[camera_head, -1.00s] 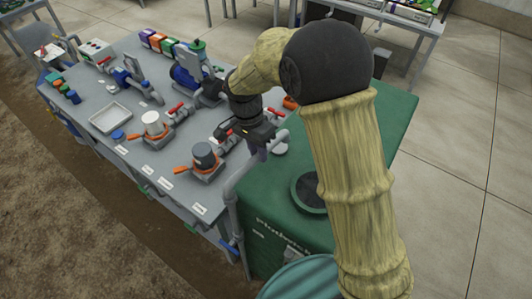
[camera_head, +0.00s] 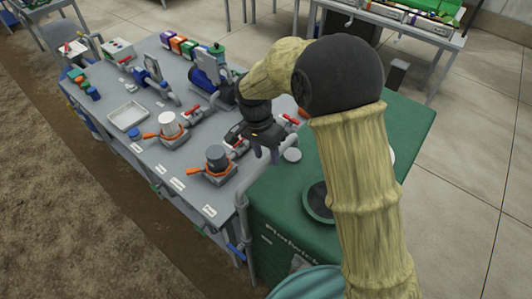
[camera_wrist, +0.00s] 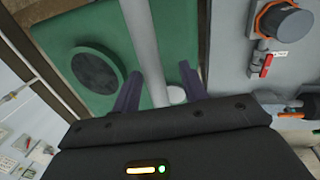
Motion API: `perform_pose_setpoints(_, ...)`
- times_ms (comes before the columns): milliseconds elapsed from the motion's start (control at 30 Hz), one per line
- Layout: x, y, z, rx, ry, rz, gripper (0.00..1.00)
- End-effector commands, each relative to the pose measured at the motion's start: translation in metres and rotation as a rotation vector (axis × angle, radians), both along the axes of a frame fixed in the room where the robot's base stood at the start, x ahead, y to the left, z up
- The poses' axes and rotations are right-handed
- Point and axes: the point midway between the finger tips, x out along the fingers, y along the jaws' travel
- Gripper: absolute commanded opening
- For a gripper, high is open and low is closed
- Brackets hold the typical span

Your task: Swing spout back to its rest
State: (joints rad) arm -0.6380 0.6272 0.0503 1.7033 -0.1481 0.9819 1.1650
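The spout is a grey pipe (camera_head: 245,184) that rises at the table's near right corner and bends over toward the green tank (camera_head: 266,216). It also shows in the wrist view (camera_wrist: 143,40), running down between my fingers. My gripper (camera_head: 268,153) is over the pipe's upper end, pointing down. In the wrist view its two purple fingers (camera_wrist: 158,88) stand apart, with the pipe nearer the left one and a gap toward the right one. I cannot tell whether either finger touches the pipe.
The tank top has a dark round opening (camera_head: 317,201) and a pale disc (camera_head: 292,155). The grey table holds orange-ringed fittings (camera_head: 217,160), red-handled valves, a white tray (camera_head: 128,116) and a blue pump (camera_head: 203,80). Concrete floor is open at right.

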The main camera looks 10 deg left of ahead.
Motion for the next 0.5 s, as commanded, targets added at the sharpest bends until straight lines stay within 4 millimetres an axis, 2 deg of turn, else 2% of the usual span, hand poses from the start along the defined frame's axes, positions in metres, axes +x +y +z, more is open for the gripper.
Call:
perform_pose_setpoints(267, -0.001, 0.001, 0.004, -0.001, 0.002, 0.0, 0.44)
perform_pose_setpoints(367, 0.0, 0.004, 0.014, -0.001, 0.001, 0.001, 0.44)
perform_pose_setpoints(500, 0.002, 0.009, 0.037, 0.001, -0.001, 0.002, 0.44)
